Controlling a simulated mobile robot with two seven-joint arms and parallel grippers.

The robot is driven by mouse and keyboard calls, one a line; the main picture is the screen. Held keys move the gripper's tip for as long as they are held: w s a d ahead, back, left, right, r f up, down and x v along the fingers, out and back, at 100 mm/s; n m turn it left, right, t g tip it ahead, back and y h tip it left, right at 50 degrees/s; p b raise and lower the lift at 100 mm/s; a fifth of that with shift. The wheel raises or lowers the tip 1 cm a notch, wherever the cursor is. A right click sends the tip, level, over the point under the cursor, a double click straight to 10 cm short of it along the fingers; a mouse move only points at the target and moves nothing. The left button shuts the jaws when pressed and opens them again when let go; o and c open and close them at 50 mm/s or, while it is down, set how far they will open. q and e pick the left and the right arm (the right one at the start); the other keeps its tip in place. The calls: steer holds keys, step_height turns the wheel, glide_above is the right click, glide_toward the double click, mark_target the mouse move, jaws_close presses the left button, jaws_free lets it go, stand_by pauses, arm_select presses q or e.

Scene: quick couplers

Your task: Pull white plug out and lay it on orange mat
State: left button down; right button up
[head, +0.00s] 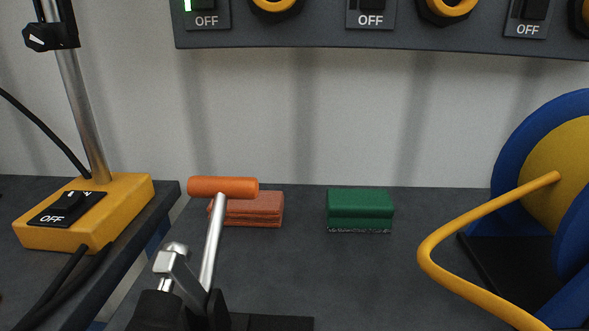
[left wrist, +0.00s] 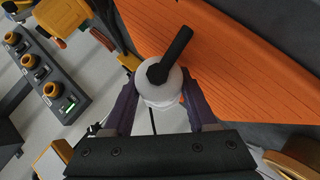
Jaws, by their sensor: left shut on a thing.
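In the left wrist view, my left gripper (left wrist: 162,108) is shut on the white plug (left wrist: 158,91), one purple finger on each side of it. A black stem (left wrist: 178,46) shows at the plug's top and slants up to the right. The orange mat (left wrist: 235,62) lies behind and to the right of the plug in this view. The gap between plug and mat cannot be judged. Neither gripper, the plug nor the mat shows in the head view.
A dark panel with yellow-ringed couplers and OFF switches (head: 371,18) hangs on the wall; it also shows in the left wrist view (left wrist: 52,82). A green block (head: 360,206), a reddish block (head: 254,209), a vise with an orange handle (head: 224,187) and a blue-yellow hose reel (head: 535,135) occupy the bench.

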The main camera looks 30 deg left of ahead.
arm_select(q)
steer(key=shift+f, duration=0.1)
arm_select(e)
steer(key=shift+f, duration=0.1)
arm_select(q)
steer(key=shift+c, duration=0.6)
jaws_free()
